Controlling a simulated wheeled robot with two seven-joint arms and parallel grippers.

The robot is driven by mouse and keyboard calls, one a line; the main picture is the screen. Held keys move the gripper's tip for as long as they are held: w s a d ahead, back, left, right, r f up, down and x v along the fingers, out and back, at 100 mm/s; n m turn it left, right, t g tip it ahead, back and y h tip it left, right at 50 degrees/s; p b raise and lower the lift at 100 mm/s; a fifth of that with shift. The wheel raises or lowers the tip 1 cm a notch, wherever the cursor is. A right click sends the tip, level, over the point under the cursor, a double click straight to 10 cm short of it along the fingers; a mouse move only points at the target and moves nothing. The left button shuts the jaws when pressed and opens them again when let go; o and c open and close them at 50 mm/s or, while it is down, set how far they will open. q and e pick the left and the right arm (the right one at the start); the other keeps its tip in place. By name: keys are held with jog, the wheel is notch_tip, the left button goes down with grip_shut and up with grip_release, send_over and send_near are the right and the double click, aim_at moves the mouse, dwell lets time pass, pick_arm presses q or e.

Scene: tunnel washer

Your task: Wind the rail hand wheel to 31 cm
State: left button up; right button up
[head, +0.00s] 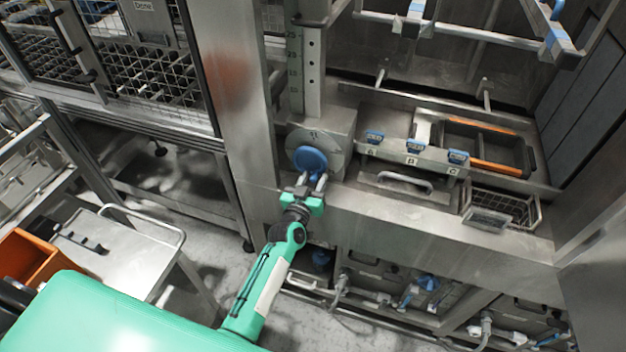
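The rail hand wheel is a round grey disc (331,146) with a blue knob (310,159) on the steel column face. A vertical scale (293,70) with small marks runs up the column above it; its figures are too small to read surely. My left gripper (313,181) is at the blue knob's lower edge, its two fingers reaching up to it from below. A gap shows between the fingers; whether they grip the knob is not clear. My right gripper is not in view.
An orange-edged tray (482,144) lies behind. A steel cart (122,250) and orange bin (30,258) stand at left. Hoses run below.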

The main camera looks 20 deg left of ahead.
pick_arm(q)
grip_shut()
jog(key=shift+o, duration=0.5)
grip_release()
jog(key=shift+s, duration=0.1)
